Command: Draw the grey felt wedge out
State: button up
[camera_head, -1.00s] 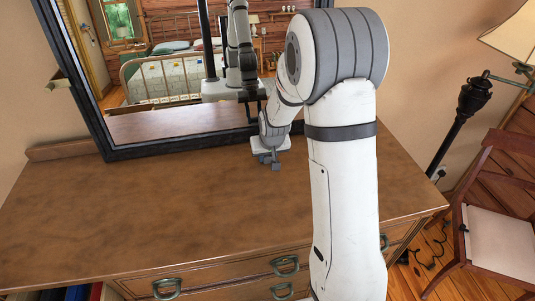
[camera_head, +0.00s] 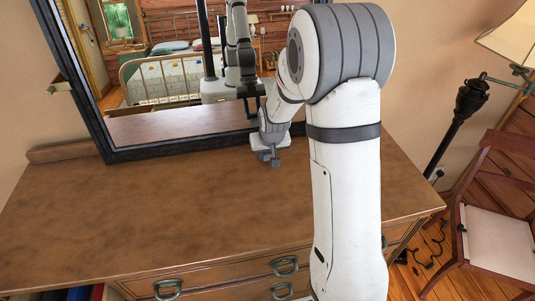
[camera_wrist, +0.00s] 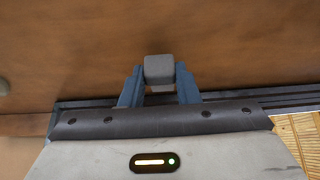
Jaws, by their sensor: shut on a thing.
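The grey felt wedge (camera_wrist: 159,68) shows in the wrist view as a small grey block between the two blue-grey fingers of my gripper (camera_wrist: 159,76). The fingers are shut on its sides, and its end sticks out past their tips. In the head view my gripper (camera_head: 270,157) points down at the dresser top, close to the lower edge of the mirror frame. The wedge cannot be clearly told from the fingers there. Whether it still touches the frame or the dresser is hidden.
The brown dresser top (camera_head: 130,220) is bare to the left and front. The dark-framed mirror (camera_head: 185,152) stands along its back and reflects the room and my arm. A black floor lamp (camera_head: 457,130) and a chair (camera_head: 495,225) stand to the right.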

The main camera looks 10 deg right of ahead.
jog(key=shift+r+p, duration=0.85)
jog(key=shift+r, duration=1)
